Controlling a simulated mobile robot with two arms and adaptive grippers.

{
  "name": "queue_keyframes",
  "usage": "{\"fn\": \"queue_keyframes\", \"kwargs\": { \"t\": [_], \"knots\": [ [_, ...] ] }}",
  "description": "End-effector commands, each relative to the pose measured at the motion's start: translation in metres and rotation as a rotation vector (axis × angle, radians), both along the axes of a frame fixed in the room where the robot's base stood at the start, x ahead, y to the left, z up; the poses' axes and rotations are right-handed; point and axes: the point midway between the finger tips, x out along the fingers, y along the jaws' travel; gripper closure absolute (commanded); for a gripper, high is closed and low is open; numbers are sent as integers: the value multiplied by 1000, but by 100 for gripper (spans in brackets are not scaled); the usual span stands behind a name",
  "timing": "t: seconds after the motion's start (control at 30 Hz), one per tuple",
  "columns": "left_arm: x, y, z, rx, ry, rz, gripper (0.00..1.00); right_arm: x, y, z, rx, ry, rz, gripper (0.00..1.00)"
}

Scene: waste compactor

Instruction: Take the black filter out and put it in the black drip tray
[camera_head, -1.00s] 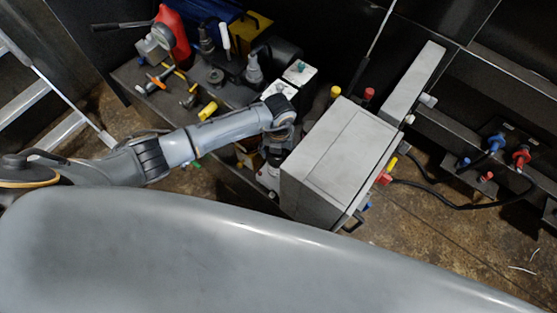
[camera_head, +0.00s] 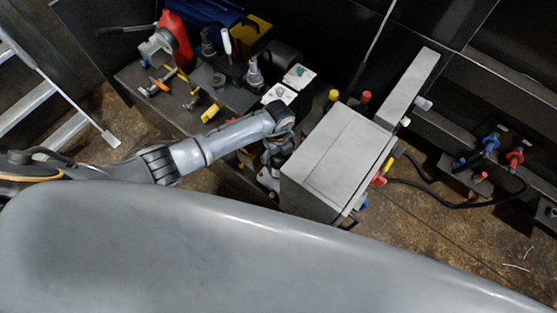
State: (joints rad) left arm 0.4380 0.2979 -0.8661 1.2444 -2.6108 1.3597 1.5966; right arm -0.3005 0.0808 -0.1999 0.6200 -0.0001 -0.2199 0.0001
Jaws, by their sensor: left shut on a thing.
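My left arm reaches in from the left, and my left gripper (camera_head: 270,177) points down beside the left side of the grey cabinet (camera_head: 335,155). The gripper is small and partly hidden by its own wrist. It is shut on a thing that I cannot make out. I cannot pick out the black filter for certain. I cannot tell the black drip tray apart from the other dark things on and below the bench. My right gripper is not in view.
Left of the cabinet, a dark bench (camera_head: 135,78) holds a red can (camera_head: 178,35), a yellow box (camera_head: 254,28), tools and small white boxes. A ladder (camera_head: 35,95) stands at the left. Hoses with blue and red fittings (camera_head: 515,158) are at the right.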

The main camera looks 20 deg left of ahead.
Motion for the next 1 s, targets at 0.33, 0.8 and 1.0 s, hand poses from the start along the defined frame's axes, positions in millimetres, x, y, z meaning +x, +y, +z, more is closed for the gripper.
{"fn": "queue_keyframes", "kwargs": {
  "t": [0.33,0.8,1.0],
  "knots": [
    [-1,0,-1,0,2,64,62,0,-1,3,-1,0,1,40],
    [-1,0,0,-1,3,511,62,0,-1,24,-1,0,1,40],
    [-1,0,-1,0,2,513,62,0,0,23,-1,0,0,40]
  ]
}}
